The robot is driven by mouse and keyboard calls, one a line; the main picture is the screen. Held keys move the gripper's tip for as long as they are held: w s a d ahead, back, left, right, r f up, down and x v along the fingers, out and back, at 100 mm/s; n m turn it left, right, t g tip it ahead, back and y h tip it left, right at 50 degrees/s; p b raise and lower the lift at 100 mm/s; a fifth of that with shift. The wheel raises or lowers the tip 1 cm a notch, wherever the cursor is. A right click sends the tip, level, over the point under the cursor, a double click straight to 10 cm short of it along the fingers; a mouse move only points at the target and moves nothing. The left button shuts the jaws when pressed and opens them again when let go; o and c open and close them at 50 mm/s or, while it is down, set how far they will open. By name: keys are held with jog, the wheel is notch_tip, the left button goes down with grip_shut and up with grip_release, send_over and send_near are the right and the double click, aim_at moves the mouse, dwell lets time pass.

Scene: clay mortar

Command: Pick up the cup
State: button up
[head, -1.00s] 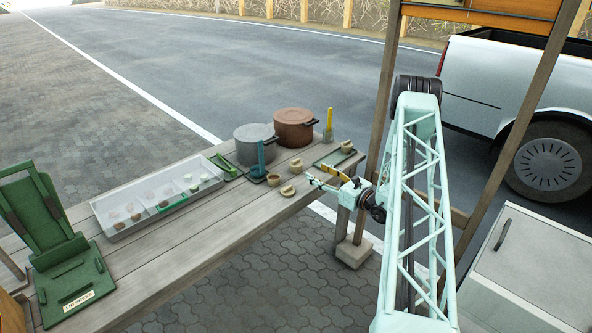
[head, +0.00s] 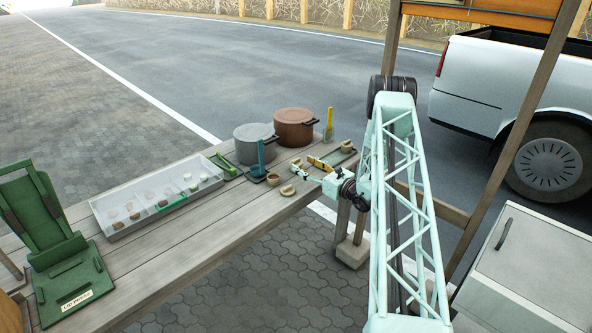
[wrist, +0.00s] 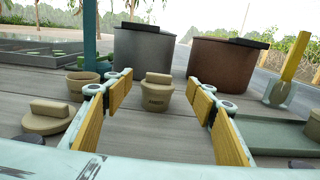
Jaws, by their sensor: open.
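A small tan clay cup (wrist: 157,97) with a block-like grip on top stands upright on the table in the wrist view. My gripper (wrist: 160,84) is open and empty. Its yellow-padded fingers frame this cup from left and right, with gaps on both sides. I cannot tell how far the cup lies beyond the tips. In the head view my gripper (head: 306,167) is low over the table's right end. An open tan cup (wrist: 84,80) stands just left of the left finger; it also shows in the head view (head: 273,181).
A tan piece with a grip (wrist: 47,116) lies left of my gripper. A grey pot (wrist: 143,50) and a brown pot (wrist: 222,58) stand behind. A green tray (wrist: 268,135) is at the right. A white sectioned tray (head: 120,232) and a green stand (head: 70,275) are further left.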

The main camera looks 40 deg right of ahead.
aim_at(297, 161)
jog(key=shift+w, duration=0.15)
jog(key=shift+w+a+f+b, duration=0.1)
jog(key=shift+w+a+b, duration=0.15)
jog(key=shift+w, duration=0.65)
jog(key=shift+w+a+b, duration=0.1)
jog(key=shift+w+b, duration=0.1)
jog(key=shift+w, duration=1.4)
jog(key=shift+c, duration=0.6)
jog(key=c, duration=0.9)
